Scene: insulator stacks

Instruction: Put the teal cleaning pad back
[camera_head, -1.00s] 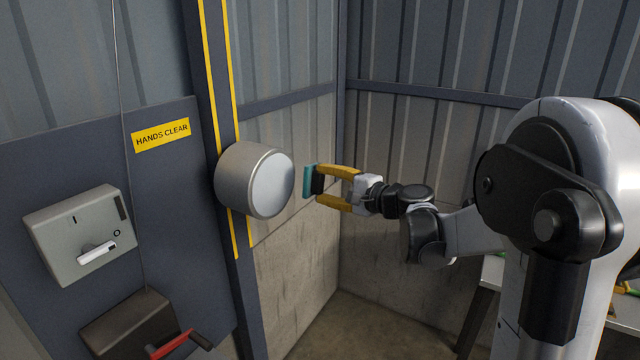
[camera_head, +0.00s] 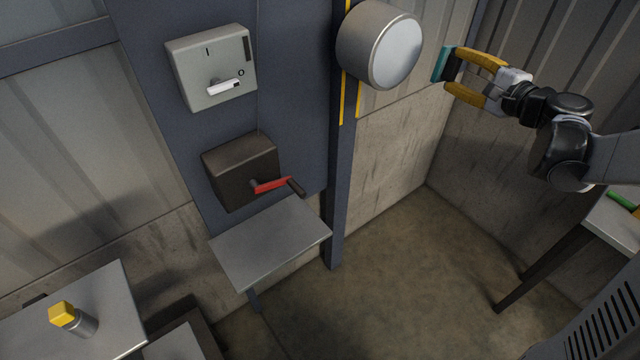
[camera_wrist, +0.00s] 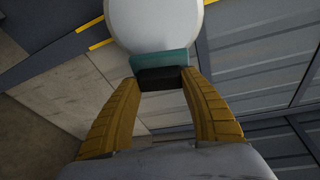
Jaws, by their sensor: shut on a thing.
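My gripper (camera_head: 462,80) has yellow fingers shut on the black backing of the teal cleaning pad (camera_head: 441,64). The pad is held in the air at the upper right of the head view, its teal face toward the round grey drum (camera_head: 364,45) on the post. A gap shows between pad and drum in the head view. In the wrist view the pad (camera_wrist: 160,62) is between the fingertips, in front of the drum's pale face (camera_wrist: 155,22).
A grey switch box (camera_head: 212,68), a dark box with a red crank (camera_head: 272,185) and an empty grey shelf (camera_head: 270,240) are on the panel. A table (camera_head: 110,305) at lower left bears a yellow-topped cylinder (camera_head: 73,320). A white-topped table (camera_head: 615,218) with a green item stands at right.

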